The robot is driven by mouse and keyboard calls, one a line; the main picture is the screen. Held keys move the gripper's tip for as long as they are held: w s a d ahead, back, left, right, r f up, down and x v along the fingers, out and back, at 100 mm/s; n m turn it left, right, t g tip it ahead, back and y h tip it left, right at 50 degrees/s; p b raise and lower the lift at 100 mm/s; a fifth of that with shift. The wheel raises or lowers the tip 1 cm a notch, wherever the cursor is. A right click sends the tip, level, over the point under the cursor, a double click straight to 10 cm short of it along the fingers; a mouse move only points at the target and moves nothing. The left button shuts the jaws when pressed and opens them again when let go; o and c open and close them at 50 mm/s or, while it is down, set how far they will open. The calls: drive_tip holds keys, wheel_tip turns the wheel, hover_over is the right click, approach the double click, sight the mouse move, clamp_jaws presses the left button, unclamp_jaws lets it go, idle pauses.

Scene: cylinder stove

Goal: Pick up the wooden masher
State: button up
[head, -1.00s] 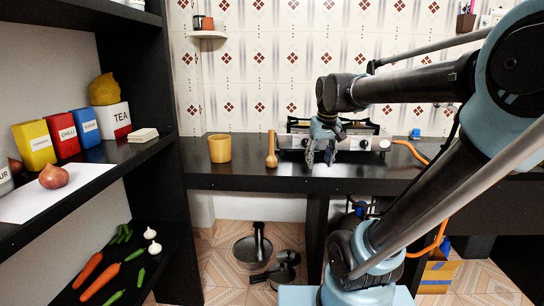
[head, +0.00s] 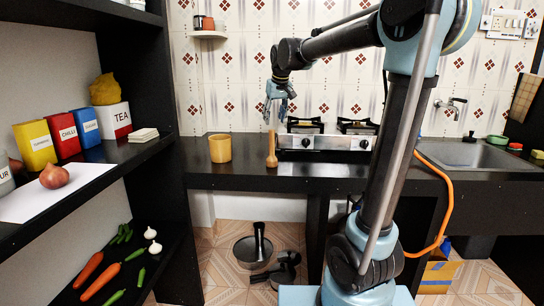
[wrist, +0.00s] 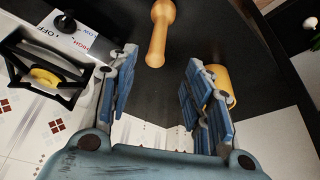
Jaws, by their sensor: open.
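The wooden masher (head: 271,153) stands upright near the front edge of the black counter, just left of the stove. It also shows in the wrist view (wrist: 160,30) at top centre, its handle end pointing towards the space between the fingers. My gripper (head: 276,113) is above the masher in the head view, with its blue fingers spread. In the wrist view my gripper (wrist: 162,60) is open and empty. I cannot tell whether a finger touches the handle.
A yellow-brown cup (head: 220,149) stands left of the masher and shows behind the right finger in the wrist view (wrist: 220,82). The stove (head: 325,141) is close on the right. A black shelf unit (head: 155,85) rises at left.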

sight(272, 132)
drive_tip(key=x, duration=0.9)
drive_tip(key=shift+f, duration=0.2)
drive_tip(key=shift+w+x, duration=0.2)
drive_tip(key=shift+x, duration=1.1)
drive_tip(key=shift+w+x, duration=0.2)
drive_tip(key=shift+x, duration=1.1)
drive_tip(key=shift+r, duration=0.15)
clamp_jaws()
